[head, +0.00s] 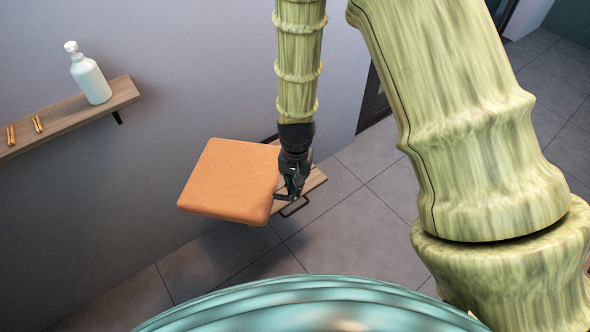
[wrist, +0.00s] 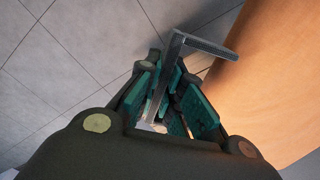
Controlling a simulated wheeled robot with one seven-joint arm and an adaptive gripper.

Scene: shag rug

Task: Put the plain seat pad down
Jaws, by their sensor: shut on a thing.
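The plain seat pad (head: 232,178) is a thick orange-tan square with rounded edges. In the head view it is beside my gripper (head: 288,192), to its left, and looks nearly level. In the wrist view the pad (wrist: 278,85) fills the right side. A grey angled metal strip (wrist: 205,44) runs from the pad's side to between the teal-padded fingers of my gripper (wrist: 172,98), which is shut on it. The pad partly hides a wooden board (head: 314,181) behind and below it; whether they touch cannot be told.
The wooden board has a dark handle-like bar (head: 295,208) at its near edge. A wall shelf (head: 70,118) at the left holds a white bottle (head: 91,80) and small gold-coloured items (head: 37,123). Grey tiled floor (head: 345,237) is open to the right of the board.

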